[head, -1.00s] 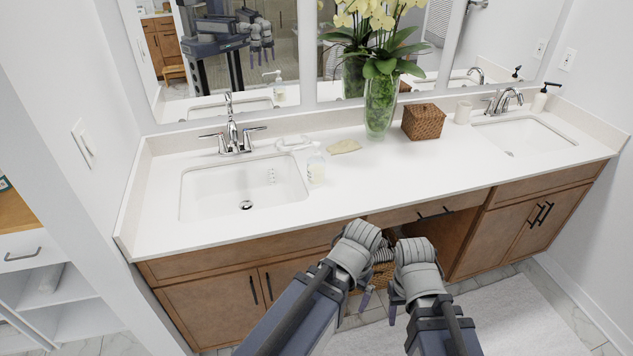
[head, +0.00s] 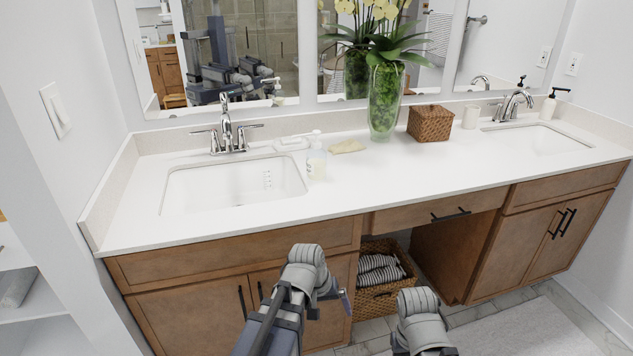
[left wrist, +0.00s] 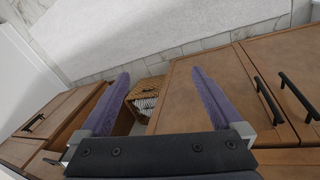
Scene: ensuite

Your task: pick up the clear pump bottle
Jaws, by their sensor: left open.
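The clear pump bottle (head: 316,164) stands upright on the white counter, just right of the left sink, with a white pump on top. My left gripper (head: 343,300) is in front of the cabinets, below the counter edge and well apart from the bottle. Its fingers are mostly hidden behind its own wrist in the head view. In the left wrist view the left gripper (left wrist: 160,74) is open and empty, facing the cabinet fronts and floor; the bottle is not in that view. My right arm's wrist shows low in the head view, its fingers hidden.
Near the bottle are a pale soap-like bar (head: 348,147), a white dish (head: 291,144) and the faucet (head: 227,130). A glass vase (head: 384,100) and wicker box (head: 431,123) stand further right. The counter's front edge and cabinets lie between my grippers and the bottle.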

